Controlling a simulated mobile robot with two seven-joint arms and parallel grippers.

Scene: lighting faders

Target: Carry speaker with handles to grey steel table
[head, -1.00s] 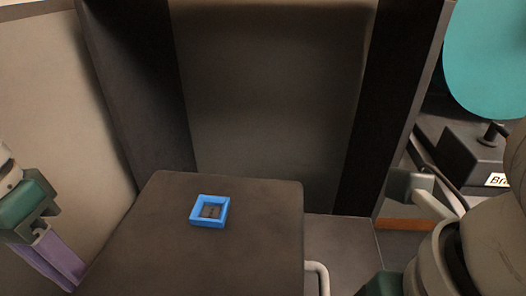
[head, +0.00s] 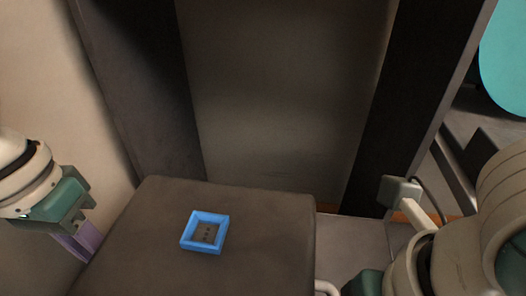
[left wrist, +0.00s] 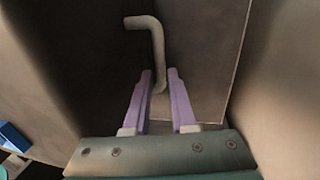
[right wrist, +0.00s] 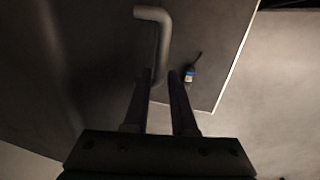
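The speaker is a dark box (head: 150,225) with a flat top, low in the head view. A blue square frame (head: 205,232) around a dark socket plate is on its top. It has a pale bent bar handle at each side. My left gripper (left wrist: 160,75) has its purple fingers on either side of the left handle (left wrist: 150,28), closed on the bar. My right gripper (right wrist: 160,77) is likewise closed on the right handle (right wrist: 155,16), which just shows in the head view (head: 328,287). The speaker's underside is hidden. I cannot make out the grey steel table.
A large dark upright frame with a grey panel (head: 285,110) stands beyond the speaker. A pale wall (head: 40,90) is close on the left. A teal disc (head: 505,60) is at the upper right. Light floor (right wrist: 265,110) shows beside the speaker in the right wrist view.

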